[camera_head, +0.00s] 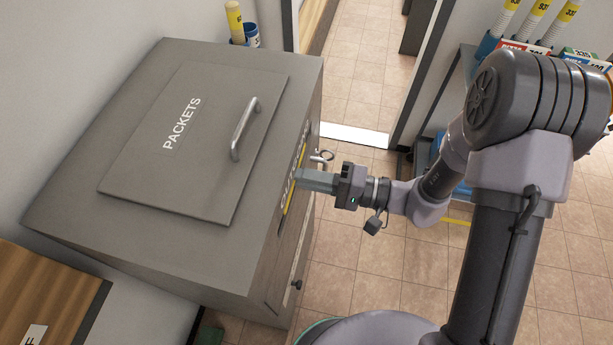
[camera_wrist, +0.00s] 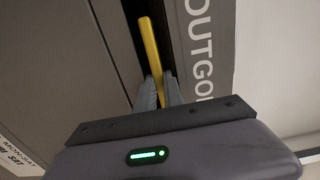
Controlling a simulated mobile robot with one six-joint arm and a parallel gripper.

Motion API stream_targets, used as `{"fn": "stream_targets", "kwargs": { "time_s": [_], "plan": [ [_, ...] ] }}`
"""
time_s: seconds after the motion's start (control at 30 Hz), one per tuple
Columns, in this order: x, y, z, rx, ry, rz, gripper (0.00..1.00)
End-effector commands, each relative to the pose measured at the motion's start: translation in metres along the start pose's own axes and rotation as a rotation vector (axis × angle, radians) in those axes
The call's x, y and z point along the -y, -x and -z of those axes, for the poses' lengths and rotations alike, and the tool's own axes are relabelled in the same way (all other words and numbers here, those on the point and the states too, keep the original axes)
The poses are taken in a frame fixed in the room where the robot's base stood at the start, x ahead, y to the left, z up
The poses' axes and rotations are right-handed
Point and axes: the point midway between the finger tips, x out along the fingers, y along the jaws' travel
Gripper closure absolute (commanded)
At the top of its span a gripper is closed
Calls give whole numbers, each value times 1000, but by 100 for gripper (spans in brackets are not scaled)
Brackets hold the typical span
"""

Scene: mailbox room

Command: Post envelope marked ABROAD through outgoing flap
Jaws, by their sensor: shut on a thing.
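The grey cabinet (camera_head: 250,262) carries OUTGOING lettering on its front. The same lettering (camera_wrist: 198,50) shows beside a dark slot (camera_wrist: 122,50) in the wrist view. A yellow bar (camera_wrist: 150,48), apparently the lip of the outgoing flap, runs along the slot; it also shows as a yellow strip (camera_head: 302,148) in the head view. My gripper (camera_head: 305,180) is at the cabinet front, its fingers (camera_wrist: 160,92) shut on the yellow bar from both sides. The far side of the grip is hidden. No envelope marked ABROAD can be made out in either view.
The cabinet top has a PACKETS lid (camera_head: 200,125) with a metal handle (camera_head: 244,128), closed. A wooden surface (camera_head: 40,295) is at lower left. A doorway (camera_head: 355,70) is behind, and a shelf with tubes (camera_head: 545,30) is at right. Tiled floor (camera_head: 345,265) is clear nearby.

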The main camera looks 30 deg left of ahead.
Motion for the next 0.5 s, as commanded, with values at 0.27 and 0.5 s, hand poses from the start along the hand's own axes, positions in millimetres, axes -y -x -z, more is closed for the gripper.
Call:
{"fn": "stream_targets", "kwargs": {
  "time_s": [0.27, 0.5],
  "plan": [
    [0, -3, 0, 0, 0, 0, 100],
    [0, -3, 0, 0, 0, 0, 63]
  ]
}}
